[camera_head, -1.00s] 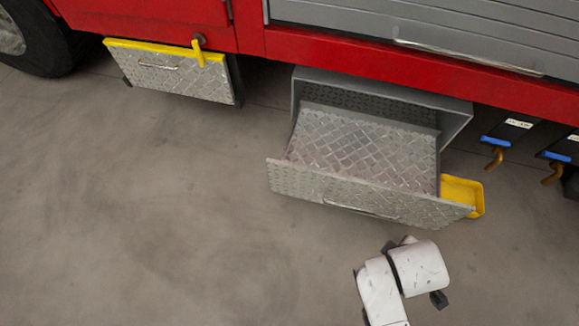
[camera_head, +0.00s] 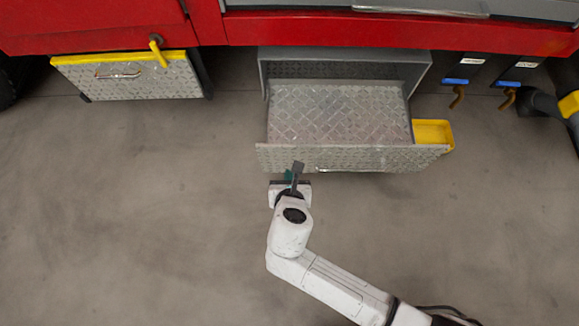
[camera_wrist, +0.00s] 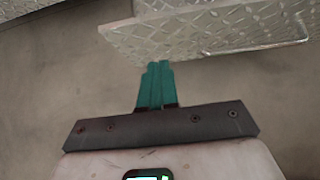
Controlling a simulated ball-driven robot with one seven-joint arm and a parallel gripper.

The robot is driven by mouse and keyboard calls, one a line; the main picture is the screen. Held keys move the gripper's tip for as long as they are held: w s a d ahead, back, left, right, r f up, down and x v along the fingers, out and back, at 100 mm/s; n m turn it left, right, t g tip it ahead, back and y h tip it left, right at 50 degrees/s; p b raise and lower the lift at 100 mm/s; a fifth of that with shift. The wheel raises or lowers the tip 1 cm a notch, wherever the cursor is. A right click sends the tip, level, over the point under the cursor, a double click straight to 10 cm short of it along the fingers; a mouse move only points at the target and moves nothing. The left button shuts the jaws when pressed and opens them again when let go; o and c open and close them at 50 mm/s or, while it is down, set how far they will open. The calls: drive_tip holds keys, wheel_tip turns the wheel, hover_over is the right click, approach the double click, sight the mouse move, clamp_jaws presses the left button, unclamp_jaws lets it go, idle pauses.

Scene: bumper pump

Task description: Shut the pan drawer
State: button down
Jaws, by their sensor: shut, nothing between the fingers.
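The pan drawer (camera_head: 338,118) is pulled well out of its grey housing (camera_head: 345,56) under the red vehicle. Its floor is silver tread plate, and its front panel (camera_head: 350,158) carries a thin bar handle. My gripper (camera_head: 297,170) is at the left part of that front panel, on its outer side. In the wrist view, the teal fingers (camera_wrist: 157,82) are together and empty, with their tips close to the lower edge of the drawer front (camera_wrist: 200,30). I cannot tell whether they touch it.
A closed tread-plate box with a yellow top edge (camera_head: 130,77) hangs at the left. A yellow tray (camera_head: 433,134) sits at the drawer's right side. Blue-handled valves (camera_head: 457,82) are further right. The floor (camera_head: 120,220) in front is clear.

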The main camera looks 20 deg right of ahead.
sight(290, 148)
drive_tip(key=b+x, duration=0.1)
drive_tip(key=x, duration=0.1)
drive_tip(key=b+x, duration=0.1)
drive_tip(key=x, duration=0.2)
drive_tip(key=w+r+b+x, duration=0.1)
drive_tip(key=x, duration=0.2)
drive_tip(key=shift+w+d+b, duration=0.2)
drive_tip(key=shift+d+b, duration=0.05)
drive_tip(key=shift+b, duration=0.1)
drive_tip(key=shift+w+d, duration=0.2)
drive_tip(key=shift+w, duration=0.35)
drive_tip(key=shift+r, duration=0.1)
